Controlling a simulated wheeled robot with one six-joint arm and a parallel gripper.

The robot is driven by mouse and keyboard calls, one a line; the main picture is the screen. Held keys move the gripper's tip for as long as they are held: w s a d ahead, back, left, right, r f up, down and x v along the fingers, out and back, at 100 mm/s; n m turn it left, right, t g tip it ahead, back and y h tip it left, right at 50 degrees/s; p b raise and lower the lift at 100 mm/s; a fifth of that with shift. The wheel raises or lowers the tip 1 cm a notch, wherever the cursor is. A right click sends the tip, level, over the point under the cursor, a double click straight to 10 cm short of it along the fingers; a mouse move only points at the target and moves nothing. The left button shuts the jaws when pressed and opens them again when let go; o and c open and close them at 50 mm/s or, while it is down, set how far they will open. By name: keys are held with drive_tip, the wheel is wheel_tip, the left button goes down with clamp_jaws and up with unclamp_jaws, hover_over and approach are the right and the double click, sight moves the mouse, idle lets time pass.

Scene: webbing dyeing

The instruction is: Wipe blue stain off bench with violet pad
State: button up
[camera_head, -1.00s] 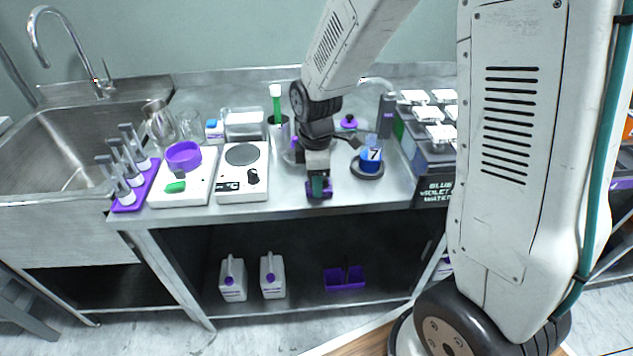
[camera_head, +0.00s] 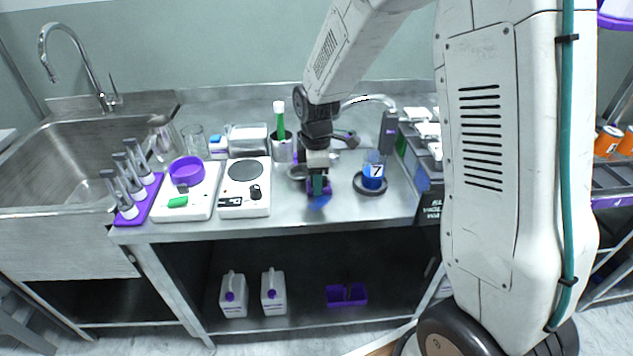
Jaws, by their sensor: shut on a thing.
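My gripper (camera_head: 318,182) points down over the bench (camera_head: 285,222), to the right of the white hot plate. It is shut on the violet pad (camera_head: 312,190), which is low at the bench top; I cannot tell whether it touches. The blue stain (camera_head: 320,202) shows on the steel right in front of the pad, and part of it may be hidden under the pad.
A blue-filled beaker marked 7 (camera_head: 373,172) stands on a dark round base close to the right. The hot plate (camera_head: 244,187), a white scale with a violet dish (camera_head: 187,172), and a violet rack (camera_head: 138,204) stand left.

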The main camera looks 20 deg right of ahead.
sight(319, 212)
drive_tip(key=shift+s, duration=0.1)
drive_tip(key=shift+s+a+f, duration=0.1)
drive_tip(key=shift+s+a, duration=0.15)
drive_tip(key=shift+s, duration=0.45)
drive_tip(key=shift+s+a, duration=0.2)
drive_tip(key=shift+s, duration=0.45)
drive_tip(key=shift+s+a+f, duration=0.1)
drive_tip(key=shift+s+a, duration=0.15)
drive_tip(key=shift+s, duration=0.45)
drive_tip(key=shift+s+a+r, duration=0.1)
drive_tip(key=shift+s+a, duration=0.15)
drive_tip(key=shift+s, duration=0.55)
drive_tip(key=shift+s+a, duration=0.2)
drive_tip(key=shift+s, duration=0.55)
drive_tip(key=shift+w+a+r, duration=0.1)
drive_tip(key=shift+w+d, duration=0.4)
drive_tip(key=shift+w, duration=0.8)
drive_tip(key=shift+w+d, duration=0.4)
drive_tip(key=shift+w, duration=0.8)
drive_tip(key=shift+w+d, duration=0.4)
drive_tip(key=shift+w, duration=0.8)
drive_tip(key=shift+s+a, duration=0.3)
drive_tip(key=shift+s, duration=0.6)
drive_tip(key=shift+s+a, duration=0.3)
drive_tip(key=shift+s, duration=0.6)
drive_tip(key=shift+s+a, duration=0.3)
drive_tip(key=shift+s, duration=0.6)
drive_tip(key=shift+s+a, duration=0.3)
drive_tip(key=shift+s, duration=0.6)
